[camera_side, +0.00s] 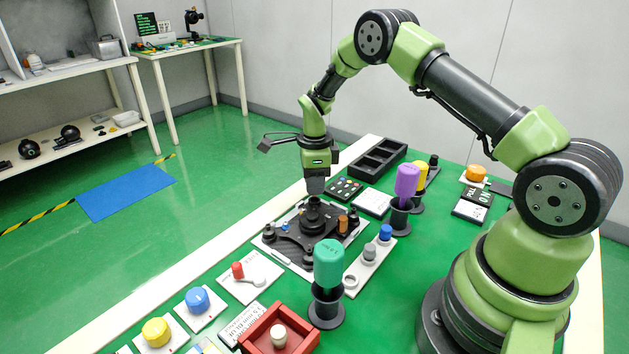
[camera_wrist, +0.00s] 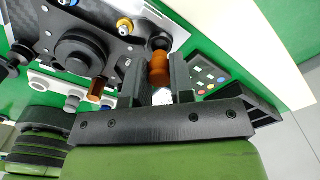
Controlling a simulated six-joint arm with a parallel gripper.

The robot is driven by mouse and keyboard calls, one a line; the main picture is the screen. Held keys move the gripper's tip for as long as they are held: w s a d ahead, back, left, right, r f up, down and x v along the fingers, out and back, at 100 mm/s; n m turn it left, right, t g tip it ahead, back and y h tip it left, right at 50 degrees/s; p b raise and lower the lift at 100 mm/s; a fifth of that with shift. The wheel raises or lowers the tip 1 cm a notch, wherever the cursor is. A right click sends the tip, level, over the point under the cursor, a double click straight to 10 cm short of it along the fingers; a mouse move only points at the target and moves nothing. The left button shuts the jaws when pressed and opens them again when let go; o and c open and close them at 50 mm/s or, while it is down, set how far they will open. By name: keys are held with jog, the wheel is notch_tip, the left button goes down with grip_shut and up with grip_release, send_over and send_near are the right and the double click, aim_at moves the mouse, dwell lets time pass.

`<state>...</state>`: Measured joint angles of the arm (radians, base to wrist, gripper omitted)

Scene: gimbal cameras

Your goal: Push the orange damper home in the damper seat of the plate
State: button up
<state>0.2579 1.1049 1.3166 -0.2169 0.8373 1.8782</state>
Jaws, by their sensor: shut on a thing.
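The orange damper (camera_wrist: 159,70) is a ribbed, waisted piece between the two fingers of my gripper (camera_wrist: 159,62) in the wrist view. My gripper is shut on it. In the side view my gripper (camera_side: 316,186) points down over the far part of the dark plate (camera_side: 290,241), and its fingers hide the damper. The plate (camera_wrist: 108,48) also shows in the wrist view, with a large round black hub (camera_wrist: 78,50) and a yellow-ringed post (camera_wrist: 124,26). I cannot tell which spot is the damper seat, or whether the damper touches the plate.
An orange-brown cylinder (camera_side: 342,224) stands at the plate's right side. A button pad (camera_side: 345,189) and a black tray (camera_side: 375,160) lie behind. A purple-handled tool (camera_side: 406,182) and a teal-handled one (camera_side: 328,264) stand upright in holders. A red box (camera_side: 262,335) is in front.

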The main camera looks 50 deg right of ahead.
jog(key=shift+f, duration=0.95)
dwell(0.3)
jog(key=o, duration=1)
jog(key=shift+c, duration=0.2)
notch_tip(320, 180, up, 10)
jog(key=shift+f, duration=0.1)
